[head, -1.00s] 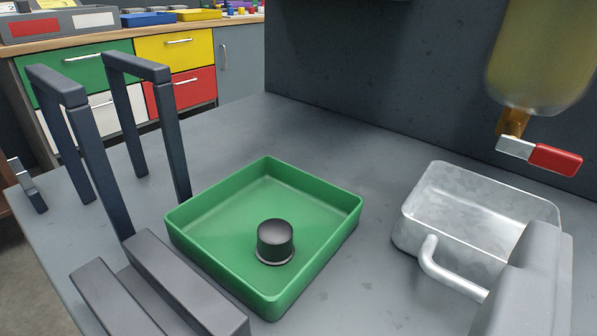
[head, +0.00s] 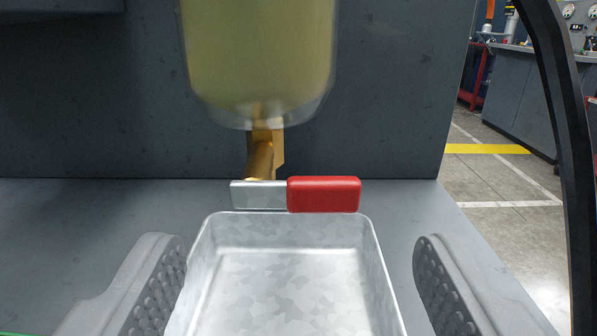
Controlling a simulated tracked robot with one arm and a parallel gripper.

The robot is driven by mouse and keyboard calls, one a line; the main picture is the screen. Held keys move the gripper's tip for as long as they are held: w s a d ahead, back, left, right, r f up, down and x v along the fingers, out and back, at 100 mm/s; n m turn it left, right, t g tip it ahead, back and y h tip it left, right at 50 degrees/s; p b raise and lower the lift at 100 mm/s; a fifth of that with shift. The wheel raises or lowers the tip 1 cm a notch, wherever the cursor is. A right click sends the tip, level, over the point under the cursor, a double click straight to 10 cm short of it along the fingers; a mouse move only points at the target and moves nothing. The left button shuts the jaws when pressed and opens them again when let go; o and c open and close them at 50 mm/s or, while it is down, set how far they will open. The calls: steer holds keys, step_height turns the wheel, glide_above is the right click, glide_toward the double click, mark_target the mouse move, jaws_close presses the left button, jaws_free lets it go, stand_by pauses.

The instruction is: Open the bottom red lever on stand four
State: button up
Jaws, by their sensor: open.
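The red lever (head: 323,194) sits ahead of me in the head view, with a silver metal part (head: 258,194) at its left end. It lies level, crosswise, on a brass valve (head: 262,155) under a clear container of yellowish liquid (head: 258,50). My gripper (head: 300,270) is open and empty. Its two ridged grey fingers stand far apart at the lower left and lower right. The lever is beyond the fingers, between their lines, and not touched. No stand number is visible.
A galvanized metal tray (head: 290,290) stands on the grey surface below the lever, between my fingers in the picture. A dark panel (head: 390,90) rises behind the valve. A dark curved post (head: 568,130) stands at the right. Bare surface shows at the left.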

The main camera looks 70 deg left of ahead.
mark_target(301, 210)
steer(key=shift+x, duration=1.8)
steer(key=c, duration=1)
